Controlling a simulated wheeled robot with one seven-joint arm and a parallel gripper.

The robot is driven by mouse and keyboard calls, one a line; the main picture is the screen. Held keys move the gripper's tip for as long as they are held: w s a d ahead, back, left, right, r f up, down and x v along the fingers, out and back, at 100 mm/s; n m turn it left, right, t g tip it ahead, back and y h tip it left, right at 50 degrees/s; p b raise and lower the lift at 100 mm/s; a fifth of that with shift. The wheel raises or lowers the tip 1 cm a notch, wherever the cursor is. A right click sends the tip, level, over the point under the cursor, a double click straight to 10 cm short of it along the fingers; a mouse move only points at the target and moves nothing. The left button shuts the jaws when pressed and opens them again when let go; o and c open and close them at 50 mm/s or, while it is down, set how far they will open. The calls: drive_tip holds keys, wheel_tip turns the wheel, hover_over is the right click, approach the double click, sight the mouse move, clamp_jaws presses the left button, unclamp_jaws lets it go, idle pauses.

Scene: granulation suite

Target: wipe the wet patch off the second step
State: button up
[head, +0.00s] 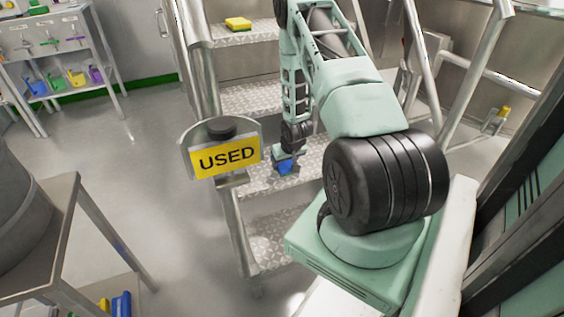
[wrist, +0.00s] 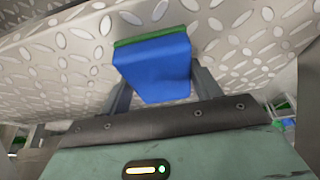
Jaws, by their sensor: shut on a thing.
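My gripper (head: 287,156) reaches down to the steel steps in the head view. It is shut on a blue sponge (head: 286,168) with a green layer. In the wrist view the sponge (wrist: 155,68) sits between my fingers (wrist: 163,92), its green face toward the patterned tread. It is at or very near the tread; I cannot tell if it touches. The sponge is over the second step from the bottom (head: 262,180) in the head view. I cannot make out a wet patch; my arm and the sponge hide part of this step.
A yellow sponge (head: 238,23) lies on the top visible step. Metal rails (head: 424,60) flank the steps on the right. A rack with coloured scoops (head: 56,83) stands at the back left. Floor between is clear.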

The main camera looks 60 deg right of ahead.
sight(266, 171)
drive_tip(key=shift+s+d+p, duration=0.45)
drive_tip(key=shift+s+d, duration=0.35)
drive_tip(key=shift+d, duration=0.5)
drive_tip(key=shift+s+d+p, duration=0.4)
drive_tip(key=shift+s+d, duration=0.45)
drive_tip(key=shift+d, duration=0.45)
drive_tip(key=shift+s+d+p, duration=0.45)
drive_tip(key=shift+s+d, duration=0.35)
drive_tip(key=shift+d, duration=0.5)
drive_tip(key=shift+w+a+p, duration=0.25)
drive_tip(key=shift+w+a, duration=1.15)
drive_tip(key=shift+a, duration=0.9)
drive_tip(key=shift+w+a+p, duration=0.3)
drive_tip(key=shift+w+a, duration=1.1)
drive_tip(key=shift+a, duration=0.9)
drive_tip(key=shift+w+a+p, duration=0.25)
drive_tip(key=shift+w+a, duration=1.15)
drive_tip(key=shift+a, duration=0.9)
drive_tip(key=shift+d+r+p, duration=0.1)
drive_tip(key=shift+r+p, duration=2.25)
drive_tip(key=shift+r, duration=0.7)
